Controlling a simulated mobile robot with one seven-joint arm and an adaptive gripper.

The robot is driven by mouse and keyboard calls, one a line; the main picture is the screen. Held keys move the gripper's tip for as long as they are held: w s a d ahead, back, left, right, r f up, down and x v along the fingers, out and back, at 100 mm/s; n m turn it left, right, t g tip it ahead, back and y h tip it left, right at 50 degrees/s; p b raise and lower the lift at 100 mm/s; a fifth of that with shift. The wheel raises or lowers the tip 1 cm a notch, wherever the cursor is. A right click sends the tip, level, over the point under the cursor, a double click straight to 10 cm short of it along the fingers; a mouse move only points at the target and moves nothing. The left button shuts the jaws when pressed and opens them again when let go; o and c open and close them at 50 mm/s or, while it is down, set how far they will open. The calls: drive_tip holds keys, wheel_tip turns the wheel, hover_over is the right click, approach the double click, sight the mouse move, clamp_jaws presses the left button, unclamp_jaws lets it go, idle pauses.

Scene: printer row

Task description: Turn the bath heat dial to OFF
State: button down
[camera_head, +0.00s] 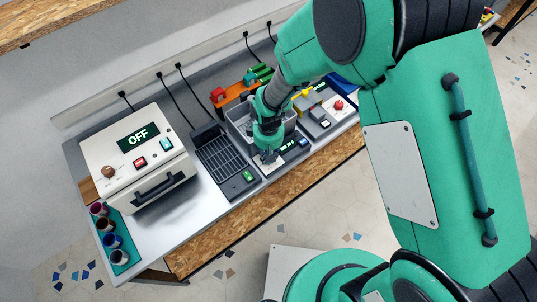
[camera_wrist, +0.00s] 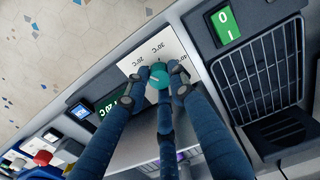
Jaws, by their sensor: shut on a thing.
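The bath heat dial (camera_wrist: 159,76) is a round teal knob on a white scale plate (camera_wrist: 165,48) with printed °C marks, in the wrist view. My gripper (camera_wrist: 155,88) is shut on it, with dark blue fingers around its sides. A green-lit readout (camera_wrist: 105,108) is beside the plate, partly covered by a finger. The dial's pointer and the OFF mark cannot be made out. In the head view, my gripper (camera_head: 268,156) is down at the front panel of the grey bath (camera_head: 236,122) and hides the dial.
A black grille unit (camera_head: 222,158) with a green rocker switch (camera_head: 248,176) stands close left of my gripper. Further left is a white box (camera_head: 107,150) whose display reads OFF, with several coloured pots (camera_head: 112,241) in front. A red button (camera_head: 338,104) is at the right.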

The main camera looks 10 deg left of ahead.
drive_tip(key=n, duration=1.1)
drive_tip(key=shift+n+p, duration=0.3)
drive_tip(key=shift+p, duration=0.05)
drive_tip(key=c, duration=1.5)
unclamp_jaws()
drive_tip(key=shift+o, duration=0.2)
drive_tip(key=shift+r, duration=0.1)
wheel_tip(320, 180, up, 12)
